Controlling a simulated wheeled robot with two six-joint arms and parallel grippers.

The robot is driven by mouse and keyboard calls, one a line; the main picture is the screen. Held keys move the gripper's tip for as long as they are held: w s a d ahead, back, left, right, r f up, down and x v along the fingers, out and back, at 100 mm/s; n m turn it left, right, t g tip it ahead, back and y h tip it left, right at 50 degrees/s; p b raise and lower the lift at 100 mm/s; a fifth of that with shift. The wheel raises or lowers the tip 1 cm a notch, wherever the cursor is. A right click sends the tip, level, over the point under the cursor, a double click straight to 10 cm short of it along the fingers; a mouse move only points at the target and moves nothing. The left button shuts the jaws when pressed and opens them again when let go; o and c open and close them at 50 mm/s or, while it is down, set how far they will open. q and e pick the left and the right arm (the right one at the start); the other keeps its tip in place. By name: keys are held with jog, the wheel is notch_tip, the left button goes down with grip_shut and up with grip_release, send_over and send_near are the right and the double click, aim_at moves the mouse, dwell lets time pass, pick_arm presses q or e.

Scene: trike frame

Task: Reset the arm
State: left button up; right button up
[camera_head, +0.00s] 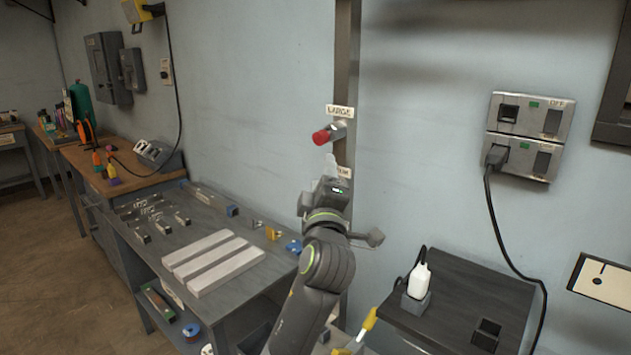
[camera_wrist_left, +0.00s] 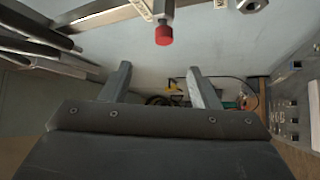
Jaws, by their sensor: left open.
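My left arm rises from the bottom middle of the head view, and its left gripper (camera_head: 331,163) is held up in front of the wall, close to the dark vertical post. In the left wrist view the two fingers (camera_wrist_left: 160,84) stand wide apart with nothing between them. A red-tipped peg (camera_head: 323,136) sticks out from the post just above the gripper, under a label reading LARGE. The red tip (camera_wrist_left: 163,35) also shows beyond the fingers in the left wrist view, apart from them. My right gripper is in neither view.
A grey workbench (camera_head: 150,262) with pale bars (camera_head: 212,262) and small metal parts stands at the left. A dark shelf (camera_head: 470,290) holds a white bottle (camera_head: 418,280) at the right. A socket panel (camera_head: 528,135) with a hanging black cable is on the wall.

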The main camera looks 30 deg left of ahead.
pick_arm(q)
jog(key=s+a+f+m+g+h, duration=0.1)
jog(key=s+f+m+g+h, duration=0.4)
jog(key=f, duration=1)
jog(key=s+a+f+m+g+h, duration=0.1)
jog(key=s+f+m+g, duration=0.2)
jog(key=s+f+m, duration=0.85)
jog(key=s+d+f+m+g+h, duration=0.2)
jog(key=s+f+g, duration=0.1)
jog(key=s+f, duration=0.6)
jog(key=s+d+f+m+g+h, duration=0.2)
jog(key=s+f+g, duration=0.2)
jog(key=s+f, duration=0.5)
notch_tip(320, 180, down, 22)
jog(key=s+a+p, duration=0.2)
jog(key=s+d+f+g, duration=0.1)
jog(key=s+f+g, duration=0.1)
jog(key=s+f, duration=1.1)
jog(key=shift+s+d+f+h+p, duration=0.35)
jog(key=shift+s+d+h+p, duration=0.05)
jog(key=shift+s, duration=0.5)
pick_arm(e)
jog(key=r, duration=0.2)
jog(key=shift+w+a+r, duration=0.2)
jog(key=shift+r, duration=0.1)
